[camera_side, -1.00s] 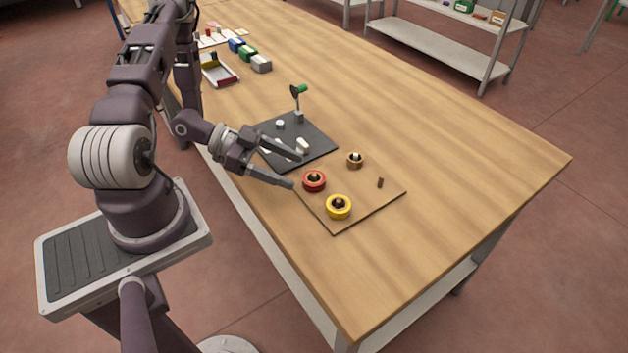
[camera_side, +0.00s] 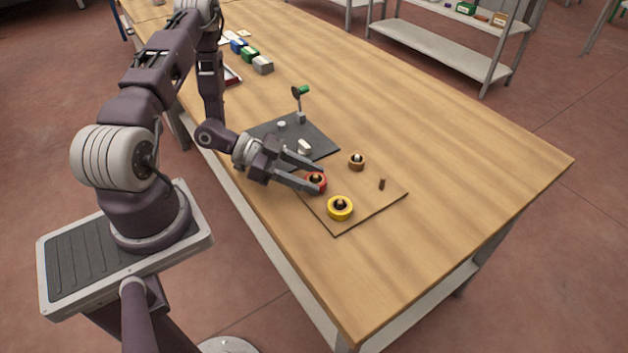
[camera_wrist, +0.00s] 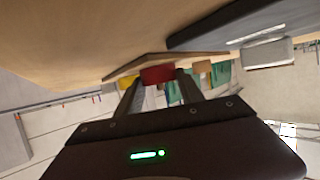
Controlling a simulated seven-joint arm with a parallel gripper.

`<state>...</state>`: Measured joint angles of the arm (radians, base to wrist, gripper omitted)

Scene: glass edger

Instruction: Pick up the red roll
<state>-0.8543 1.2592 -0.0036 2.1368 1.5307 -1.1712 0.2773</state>
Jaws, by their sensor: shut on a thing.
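The red roll (camera_side: 316,182) stands at the left corner of a thin wooden board (camera_side: 362,213), with a peg showing in its centre. My gripper (camera_side: 318,180) reaches in low from the left, and its two fingers are shut on the roll from either side. In the wrist view the red roll (camera_wrist: 158,74) sits between the fingertips of my gripper (camera_wrist: 160,82). I cannot tell whether the roll is lifted off the board.
A yellow roll (camera_side: 340,208) and a brown roll (camera_side: 357,162) stand on the same board, near a small brown piece (camera_side: 382,184). A dark mat (camera_side: 268,128) with small white items and a green-headed stand (camera_side: 299,100) lies behind. The table's right side is clear.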

